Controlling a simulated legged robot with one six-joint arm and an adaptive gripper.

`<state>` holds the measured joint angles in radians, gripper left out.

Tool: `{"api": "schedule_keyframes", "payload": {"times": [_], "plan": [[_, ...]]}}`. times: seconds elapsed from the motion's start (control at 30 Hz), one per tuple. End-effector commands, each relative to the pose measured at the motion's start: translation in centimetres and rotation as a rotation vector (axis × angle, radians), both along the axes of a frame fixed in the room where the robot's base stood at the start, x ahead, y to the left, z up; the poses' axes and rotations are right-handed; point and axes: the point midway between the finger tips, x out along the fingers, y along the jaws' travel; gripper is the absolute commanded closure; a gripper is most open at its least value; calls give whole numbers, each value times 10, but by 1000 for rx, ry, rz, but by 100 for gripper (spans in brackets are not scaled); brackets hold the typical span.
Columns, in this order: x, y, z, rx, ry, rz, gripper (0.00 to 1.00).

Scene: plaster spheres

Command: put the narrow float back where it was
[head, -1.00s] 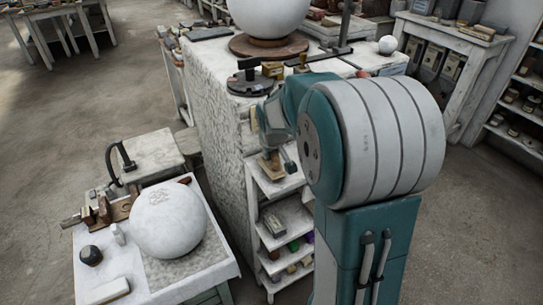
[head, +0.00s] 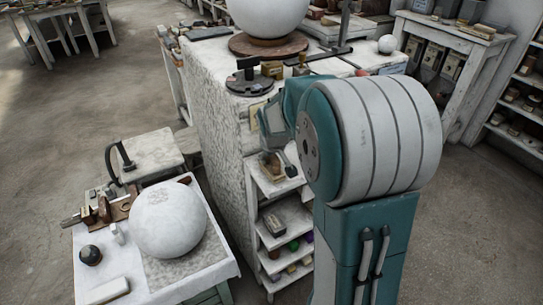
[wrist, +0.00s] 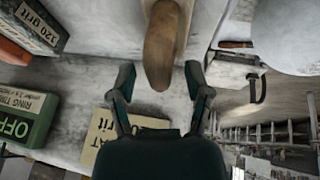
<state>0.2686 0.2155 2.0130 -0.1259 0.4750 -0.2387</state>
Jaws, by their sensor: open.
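The narrow float shows in the wrist view as a brown rounded wooden handle (wrist: 160,45) on a pale narrow board, running from the top edge down to between my fingertips. In the head view a small tan piece (head: 271,166), which looks like this float, sits at the upper shelf of the side rack. My gripper (wrist: 160,74) is open, one finger on each side of the handle's near end, with gaps visible on both sides. In the head view my arm hides part of the gripper. Whether the float lies fully flat cannot be told.
A "120 grit" box (wrist: 35,25), a green box (wrist: 22,118) and a yellowish grit packet (wrist: 110,135) lie near my gripper. Lower shelves (head: 283,237) hold small items. A plaster sphere (head: 168,220) stands on the low table at left.

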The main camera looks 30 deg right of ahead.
Motion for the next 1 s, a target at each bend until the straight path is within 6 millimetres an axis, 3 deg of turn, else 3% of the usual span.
{"api": "schedule_keyframes", "payload": {"times": [0.4,0.77,0.87,1.0], "plan": [[-32,14,76,-2,-6,0,36],[-53,27,108,5,-8,1,36],[-75,45,118,24,-23,-1,36],[-122,80,129,65,-47,-6,36]]}}
